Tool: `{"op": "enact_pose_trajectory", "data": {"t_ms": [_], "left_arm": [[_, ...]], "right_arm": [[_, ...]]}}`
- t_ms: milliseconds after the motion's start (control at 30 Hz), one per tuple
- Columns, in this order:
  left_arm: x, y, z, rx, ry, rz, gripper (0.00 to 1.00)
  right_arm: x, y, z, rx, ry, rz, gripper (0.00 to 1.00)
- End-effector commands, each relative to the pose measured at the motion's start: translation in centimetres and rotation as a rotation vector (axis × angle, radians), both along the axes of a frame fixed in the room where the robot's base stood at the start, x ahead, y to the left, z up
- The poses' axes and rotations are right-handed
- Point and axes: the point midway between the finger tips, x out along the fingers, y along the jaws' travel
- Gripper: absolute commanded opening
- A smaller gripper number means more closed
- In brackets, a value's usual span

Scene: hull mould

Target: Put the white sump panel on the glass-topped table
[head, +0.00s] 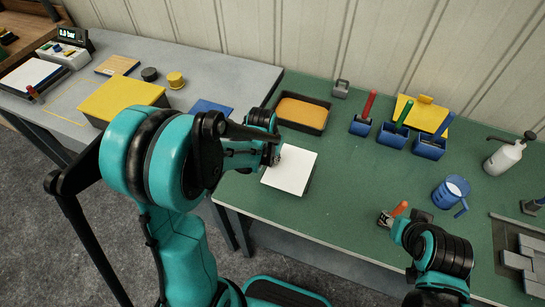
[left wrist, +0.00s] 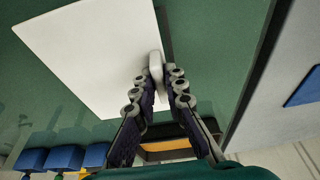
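The white sump panel (head: 291,172) is a flat white square over the left part of the green table (head: 345,235). It fills the upper left of the left wrist view (left wrist: 90,50). My left gripper (head: 274,157) is at the panel's upper left edge. In the left wrist view its fingers (left wrist: 157,75) come together at that edge, with a pale piece between the tips, and look shut on it. I cannot tell whether the panel is raised or resting. My right gripper (head: 396,222) is low over the green table by an orange-handled tool (head: 400,208); its fingers are unclear. No glass top is clearly recognisable.
A black tray with orange filling (head: 303,112) stands behind the panel. Blue holders (head: 394,134), a blue jug (head: 451,191) and a white pump bottle (head: 506,155) stand to the right. The grey table (head: 205,70) at left bears a yellow block (head: 122,97) and a blue sheet (head: 211,109).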

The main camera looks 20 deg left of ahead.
Motion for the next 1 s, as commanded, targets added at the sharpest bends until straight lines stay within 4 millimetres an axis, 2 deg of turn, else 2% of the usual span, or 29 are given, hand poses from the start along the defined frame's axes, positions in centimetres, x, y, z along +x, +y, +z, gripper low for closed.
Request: {"op": "enact_pose_trajectory", "data": {"t_ms": [333,467,567,800,1000], "left_arm": [[0.0,0.0,0.1,0.0,0.0,0.0,0.3],[-0.1,0.0,0.9,0.0,0.0,0.0,0.3],[-0.6,0.0,2.6,0.0,0.0,0.0,0.3],[-2.0,0.1,7.9,0.0,0.0,0.001,0.3],[-2.9,0.2,10.9,0.0,0.0,0.001,0.3]], "right_arm": [[0.0,0.0,0.1,0.0,0.0,0.0,0.4],[0.0,0.0,0.6,0.0,0.0,0.0,0.4],[0.0,0.0,1.3,0.0,0.0,0.0,0.4],[0.0,0.0,3.2,0.0,0.0,0.0,0.4],[0.0,0.0,4.2,0.0,0.0,0.0,0.4]]}}
